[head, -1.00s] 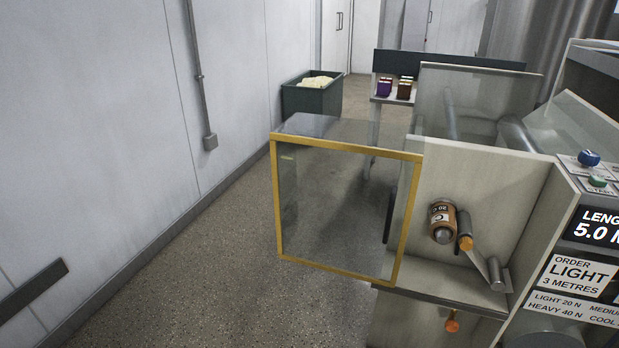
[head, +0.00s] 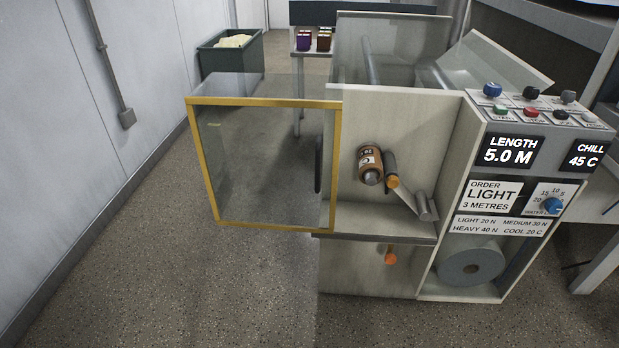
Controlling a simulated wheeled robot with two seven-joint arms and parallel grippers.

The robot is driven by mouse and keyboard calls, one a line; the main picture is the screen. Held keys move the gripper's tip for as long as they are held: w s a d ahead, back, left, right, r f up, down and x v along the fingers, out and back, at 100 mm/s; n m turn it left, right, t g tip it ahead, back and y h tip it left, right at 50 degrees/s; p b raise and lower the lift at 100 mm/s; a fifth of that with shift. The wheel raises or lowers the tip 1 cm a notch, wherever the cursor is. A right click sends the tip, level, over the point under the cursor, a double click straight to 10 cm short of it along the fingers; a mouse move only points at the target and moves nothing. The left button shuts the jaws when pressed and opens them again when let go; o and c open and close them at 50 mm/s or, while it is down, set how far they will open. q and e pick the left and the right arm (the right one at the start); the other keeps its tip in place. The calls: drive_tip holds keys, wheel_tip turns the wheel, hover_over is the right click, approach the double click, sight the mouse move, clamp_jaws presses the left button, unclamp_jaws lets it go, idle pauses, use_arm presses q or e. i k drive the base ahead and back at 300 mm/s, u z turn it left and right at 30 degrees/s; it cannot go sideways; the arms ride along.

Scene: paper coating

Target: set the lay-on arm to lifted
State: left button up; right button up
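The coating machine (head: 455,110) stands in the middle and right of the head view. In its open bay, the lay-on arm appears to be the grey lever (head: 408,198) with an orange-tipped end (head: 393,182) at its upper left and a grey cylinder (head: 427,206) at its lower right. The orange end is beside a brown labelled roll (head: 369,165); I cannot tell whether they touch. A second orange knob (head: 390,255) sits on the lower panel. Neither of my grippers shows in the head view.
A yellow-framed clear guard door (head: 265,165) stands swung open to the left of the bay. The control panel (head: 515,150) carries buttons, a blue dial and displays. A dark bin (head: 230,55) stands by the left wall. The floor in front is clear.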

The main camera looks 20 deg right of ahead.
sight(391, 174)
drive_tip(key=u, duration=0.45)
drive_tip(key=k, duration=0.3)
drive_tip(key=z, duration=2.1)
